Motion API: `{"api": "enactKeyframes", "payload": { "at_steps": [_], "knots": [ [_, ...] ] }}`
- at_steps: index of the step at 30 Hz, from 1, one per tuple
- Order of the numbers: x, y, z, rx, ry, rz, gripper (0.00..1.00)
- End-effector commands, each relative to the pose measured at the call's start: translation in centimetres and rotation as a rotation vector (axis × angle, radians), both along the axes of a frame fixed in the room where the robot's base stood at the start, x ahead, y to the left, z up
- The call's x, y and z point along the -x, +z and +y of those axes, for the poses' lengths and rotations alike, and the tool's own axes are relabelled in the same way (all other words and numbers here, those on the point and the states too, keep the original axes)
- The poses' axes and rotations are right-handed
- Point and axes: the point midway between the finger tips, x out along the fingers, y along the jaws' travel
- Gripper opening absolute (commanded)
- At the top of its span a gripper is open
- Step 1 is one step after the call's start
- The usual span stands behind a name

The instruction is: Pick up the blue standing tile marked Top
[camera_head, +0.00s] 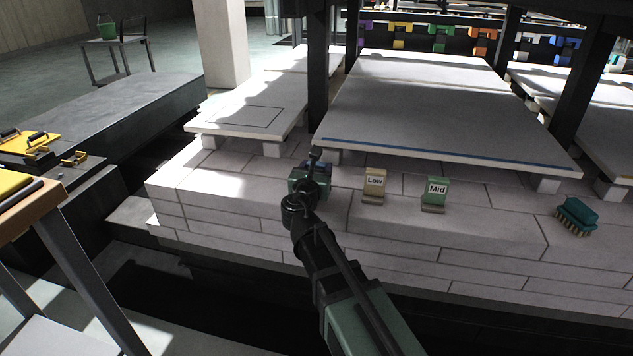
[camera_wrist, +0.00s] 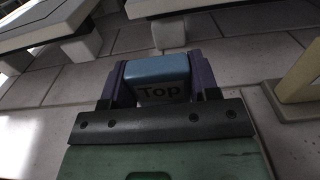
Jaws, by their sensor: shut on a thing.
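The blue tile marked Top (camera_wrist: 160,78) stands between the two fingers of my gripper (camera_wrist: 160,84) in the wrist view. The fingers are shut on its left and right sides, and the word Top faces the camera. The tile's lower part is hidden behind the gripper body. In the head view my gripper (camera_head: 311,180) is over the brick ledge, left of the other tiles, and my arm hides most of the blue tile. I cannot tell whether the tile touches the ledge.
A cream tile marked Low (camera_head: 374,183) and a green tile marked Mid (camera_head: 436,190) stand on the brick ledge (camera_head: 490,225) to the right. A teal brush (camera_head: 577,216) lies farther right. A raised slab (camera_head: 430,110) on short white blocks and a dark post (camera_head: 318,70) are behind.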

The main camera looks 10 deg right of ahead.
Motion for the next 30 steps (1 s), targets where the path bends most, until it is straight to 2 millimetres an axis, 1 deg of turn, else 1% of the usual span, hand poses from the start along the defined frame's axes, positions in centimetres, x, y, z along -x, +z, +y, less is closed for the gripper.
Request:
{"api": "enactKeyframes", "payload": {
  "at_steps": [7,10,14,16,20,23,24,27,30],
  "knots": [
    [0.0,0.0,0.0,0.0,0.0,0.0,0.25],
    [0.0,0.4,0.0,0.0,0.0,0.0,0.25],
    [0.0,1.5,0.0,0.0,0.0,0.0,0.25],
    [0.0,2.5,0.0,0.0,0.0,0.0,0.25],
    [0.0,5.5,0.0,0.0,0.0,0.0,0.25],
    [0.0,8.9,0.0,0.0,0.0,0.0,0.25],
    [0.0,10.5,0.0,0.0,0.0,0.0,0.25],
    [0.0,14.3,0.0,0.0,0.0,0.0,0.25],
    [0.0,17.3,0.0,0.0,0.0,0.0,0.25]
  ]
}}
